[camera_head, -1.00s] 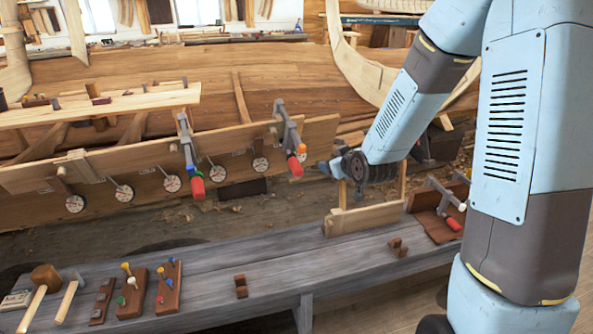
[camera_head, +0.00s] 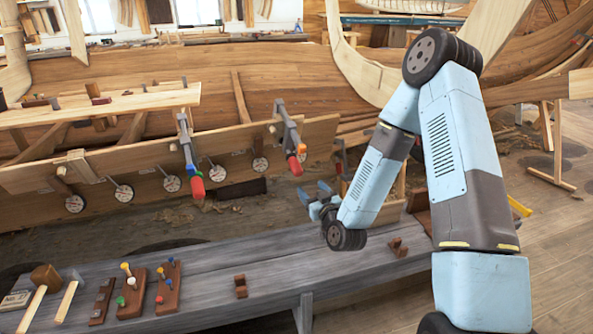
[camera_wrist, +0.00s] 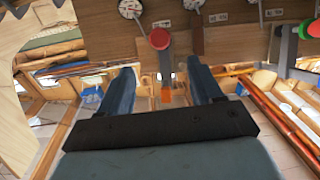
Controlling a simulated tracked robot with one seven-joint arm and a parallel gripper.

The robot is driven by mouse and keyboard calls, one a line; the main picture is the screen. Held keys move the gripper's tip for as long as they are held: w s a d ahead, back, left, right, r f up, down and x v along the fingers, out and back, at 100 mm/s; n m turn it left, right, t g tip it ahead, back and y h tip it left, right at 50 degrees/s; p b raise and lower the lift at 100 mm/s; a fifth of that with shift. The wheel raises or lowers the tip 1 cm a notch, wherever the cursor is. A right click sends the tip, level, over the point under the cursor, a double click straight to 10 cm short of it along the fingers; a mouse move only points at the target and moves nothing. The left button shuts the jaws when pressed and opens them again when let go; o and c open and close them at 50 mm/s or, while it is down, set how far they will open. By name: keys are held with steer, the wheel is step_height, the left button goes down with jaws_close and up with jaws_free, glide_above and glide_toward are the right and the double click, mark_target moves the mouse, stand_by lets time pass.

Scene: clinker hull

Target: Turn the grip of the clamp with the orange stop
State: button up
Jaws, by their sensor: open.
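The clamp with the orange stop (camera_head: 301,148) hangs on the plank right of centre in the head view. Its grey bar (camera_head: 284,122) runs down to a red grip (camera_head: 295,166) below the stop. In the wrist view the red grip (camera_wrist: 159,38) shows end-on above centre, with the orange stop (camera_wrist: 167,95) below it between my fingers. My gripper (camera_head: 314,192) is open and empty, below and slightly right of the grip in the head view. Its two blue fingers (camera_wrist: 160,76) point towards the clamp in the wrist view. They appear apart from the grip.
A second clamp with a red grip (camera_head: 196,187) and green stop (camera_head: 197,173) hangs further left. Several round dials (camera_head: 172,183) line the plank (camera_head: 130,158). A grey bench (camera_head: 270,268) below holds mallets, peg boards and small wooden blocks (camera_head: 241,286).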

mark_target(302, 174)
steer(key=x, duration=1.3)
steer(key=shift+w+a, duration=0.15)
steer(key=shift+w, duration=0.15)
steer(key=shift+r, duration=0.1)
steer(key=c, duration=1)
steer(key=shift+o, duration=0.2)
steer(key=shift+m+g+y, duration=0.3)
steer(key=shift+m+y, duration=0.7)
steer(key=shift+m, duration=0.1)
steer(key=m+g+y, duration=0.1)
steer(key=m+y, duration=0.1)
steer(key=shift+m+y, duration=0.3)
steer(key=m+y, duration=0.2)
steer(key=shift+m, duration=0.4)
steer(key=shift+m+y, duration=0.9)
steer(key=shift+m, duration=0.4)
